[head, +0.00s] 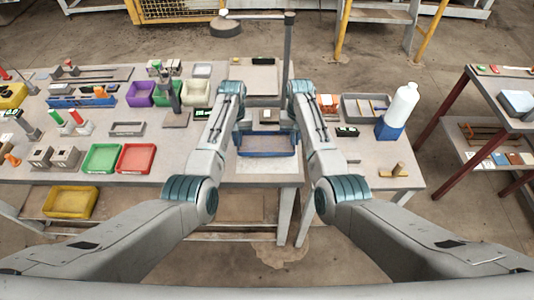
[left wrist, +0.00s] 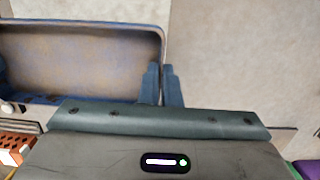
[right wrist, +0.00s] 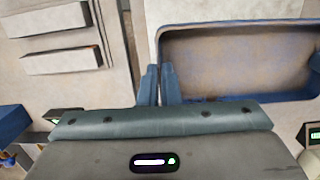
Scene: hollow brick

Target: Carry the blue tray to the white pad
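The blue tray (head: 267,152) is in the middle of the head view, between my two arms, near the table's front edge. My left gripper (left wrist: 160,85) is shut on the tray's wall at one end. My right gripper (right wrist: 159,85) is shut on the wall at the opposite end. The tray looks level, and its visible floor (right wrist: 240,60) is bare. A whitish pad (head: 262,168) shows below and in front of the tray, partly covered by it. I cannot tell whether the tray touches the pad or hangs just above it.
Green (head: 102,158) and red (head: 137,158) trays lie to the left. A white bottle (head: 402,105) in a blue base and a grey bin (head: 350,107) stand to the right. A dark post (head: 288,50) rises behind the tray. The table's front edge is close.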

